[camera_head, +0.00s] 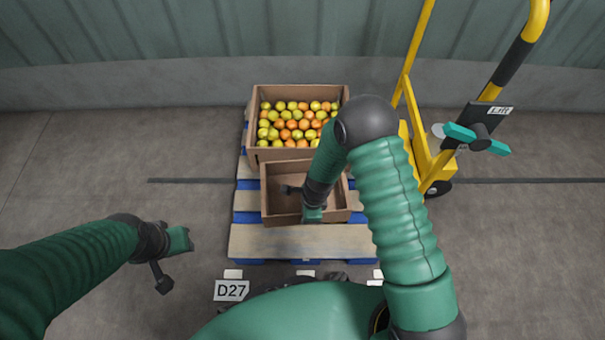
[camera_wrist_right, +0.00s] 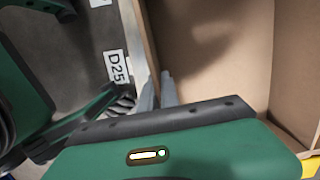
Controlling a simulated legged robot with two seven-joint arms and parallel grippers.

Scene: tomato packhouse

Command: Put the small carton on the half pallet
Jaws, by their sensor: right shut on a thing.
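The small carton (camera_head: 278,217) is an open, empty brown box over the middle of the half pallet (camera_head: 300,242). I cannot tell whether it rests on the boards or hangs just above them. My right gripper (camera_head: 312,212) is shut on the carton's near wall. In the right wrist view the grey fingers (camera_wrist_right: 167,90) straddle that wall, and the carton's inside (camera_wrist_right: 215,50) fills the right. The pallet has wooden boards and blue parts. My left gripper (camera_head: 180,240) is away to the left above the floor, apart from everything; its fingers are not clear.
A yellow pallet lifter (camera_head: 425,150) stands at the right. The left floor is clear.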

